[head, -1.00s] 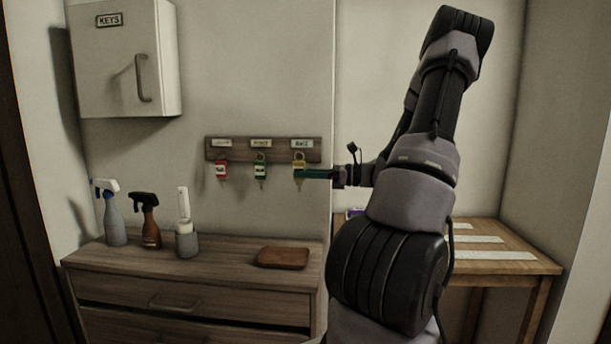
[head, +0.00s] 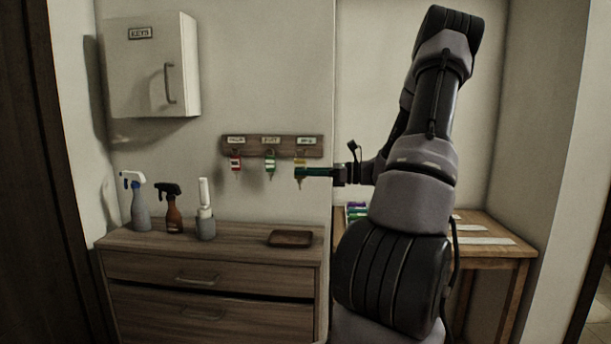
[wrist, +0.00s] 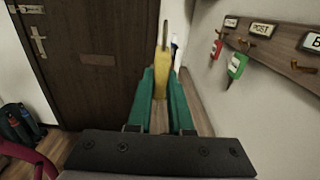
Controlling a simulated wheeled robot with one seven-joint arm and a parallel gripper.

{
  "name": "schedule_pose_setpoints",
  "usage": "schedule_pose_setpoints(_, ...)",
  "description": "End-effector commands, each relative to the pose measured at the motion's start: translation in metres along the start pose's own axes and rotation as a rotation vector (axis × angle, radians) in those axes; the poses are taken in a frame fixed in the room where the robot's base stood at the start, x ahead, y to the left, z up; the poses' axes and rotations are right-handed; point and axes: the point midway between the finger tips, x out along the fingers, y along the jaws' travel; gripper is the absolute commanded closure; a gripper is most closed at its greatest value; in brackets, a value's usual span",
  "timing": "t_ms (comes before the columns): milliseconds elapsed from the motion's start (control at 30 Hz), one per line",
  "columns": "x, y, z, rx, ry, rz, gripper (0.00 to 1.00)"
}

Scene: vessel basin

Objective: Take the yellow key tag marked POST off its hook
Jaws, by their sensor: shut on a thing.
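My gripper (wrist: 160,112) has its green fingers shut on the yellow key tag (wrist: 161,77). The tag is upright between the fingertips, and its lettering is not readable. In the wrist view, it is apart from the rack. The key rack (head: 232,153) is a dark wooden board on the wall with three white labels and brass hooks. A red tag (wrist: 216,49) hangs at the left hook, and a green tag (wrist: 236,66) hangs under the label POST (wrist: 263,29). The right hook (wrist: 302,66), under a label starting with B, is bare.
Below the rack, a wooden dresser (head: 215,262) carries two spray bottles (head: 136,200), a white-handled brush in a grey holder (head: 205,222) and an empty brown tray (head: 291,239). A wooden table (head: 500,240) stands at right. A white KEYS cabinet (head: 150,70) hangs at upper left.

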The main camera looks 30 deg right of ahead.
Motion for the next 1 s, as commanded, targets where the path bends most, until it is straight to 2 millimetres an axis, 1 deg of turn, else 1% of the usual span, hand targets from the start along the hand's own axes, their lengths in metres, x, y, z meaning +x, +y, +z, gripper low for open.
schedule_pose_setpoints(167, 0.0, 0.0, 0.006, -0.001, 0.001, 0.0, 1.0)
schedule_pose_setpoints(500, 0.0, 0.002, 0.006, 0.0, 0.0, 0.0, 1.0)
schedule_pose_setpoints(1000, 0.0, 0.031, 0.006, 0.001, 0.0, 0.0, 1.0)
